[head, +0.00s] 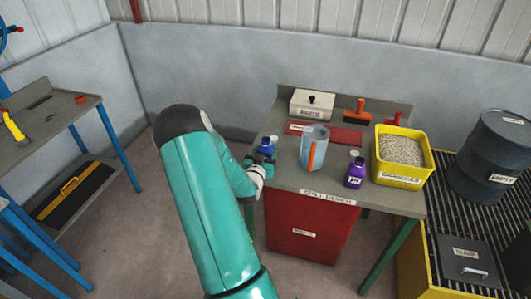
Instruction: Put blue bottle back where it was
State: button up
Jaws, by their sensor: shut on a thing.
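The blue bottle (267,145) shows at the left edge of the bench labelled as the spill bench (290,175). My gripper (265,158) is shut on it, and the jaws and wrist hide its lower part. The bottle looks about upright. I cannot tell whether its base touches the bench top or is held above it. My teal arm reaches up to it from the lower middle of the picture.
A light blue jug (313,150) with an orange handle stands just right of the bottle. Further right are a purple bottle (355,173) and a yellow granules bin (402,180). Behind are a red mat (345,137), a pale lidded box (312,103) and an orange-red tool (357,114).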

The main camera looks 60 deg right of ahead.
jog(key=shift+f, duration=0.1)
jog(key=o, duration=1.2)
jog(key=shift+a, duration=0.2)
jog(key=a, duration=0.3)
jog(key=s+a, duration=0.1)
jog(key=a, duration=0.3)
jog(key=s+a, duration=0.1)
jog(key=a, duration=0.3)
jog(key=shift+a, duration=0.25)
jog(key=shift+w, duration=0.1)
